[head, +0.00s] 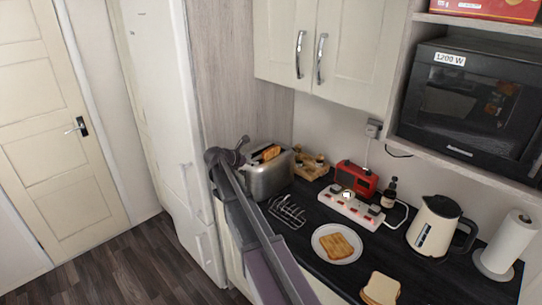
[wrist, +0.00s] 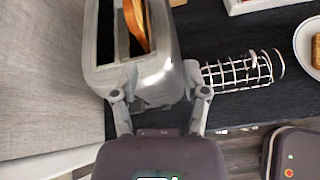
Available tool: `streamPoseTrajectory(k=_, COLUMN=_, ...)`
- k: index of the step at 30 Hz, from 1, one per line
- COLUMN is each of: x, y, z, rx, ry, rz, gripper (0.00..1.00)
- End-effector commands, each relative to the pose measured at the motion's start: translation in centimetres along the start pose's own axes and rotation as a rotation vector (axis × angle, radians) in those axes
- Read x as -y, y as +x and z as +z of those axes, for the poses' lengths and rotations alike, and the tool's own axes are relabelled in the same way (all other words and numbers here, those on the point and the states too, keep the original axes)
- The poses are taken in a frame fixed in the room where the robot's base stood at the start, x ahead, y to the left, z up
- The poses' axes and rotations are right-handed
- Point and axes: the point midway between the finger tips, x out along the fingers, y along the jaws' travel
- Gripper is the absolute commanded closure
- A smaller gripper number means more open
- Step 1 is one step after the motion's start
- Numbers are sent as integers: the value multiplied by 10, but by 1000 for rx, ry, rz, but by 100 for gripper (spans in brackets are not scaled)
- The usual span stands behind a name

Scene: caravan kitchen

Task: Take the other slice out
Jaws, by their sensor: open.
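The silver toaster (head: 268,182) stands on the dark worktop against the wooden side panel. A browned slice (head: 267,153) sticks up out of it. In the wrist view the toaster (wrist: 160,82) shows two slots. The slice (wrist: 137,24) stands tilted in the right one; the left one looks dark and empty. My gripper (wrist: 159,94) is open and empty, its fingers apart at the toaster's near end. I cannot tell whether they touch it. In the head view my arm hides part of the toaster's left side. Another toasted slice (head: 336,244) lies on a white plate (head: 320,252).
A wire toast rack (head: 287,211) lies right of the toaster. A red radio (head: 355,180), white socket strip (head: 350,208), dark bottle (head: 389,192), kettle (head: 434,225), paper roll (head: 507,243) and pale bread (head: 381,288) stand or lie farther right. Wall cupboards hang above the worktop.

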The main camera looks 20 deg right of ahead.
Motion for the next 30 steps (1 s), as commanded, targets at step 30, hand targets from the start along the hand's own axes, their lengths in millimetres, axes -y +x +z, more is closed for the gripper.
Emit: streamPoseTrajectory(k=30, x=-34, y=38, z=23, rx=94, ry=-180, rz=23, gripper=41)
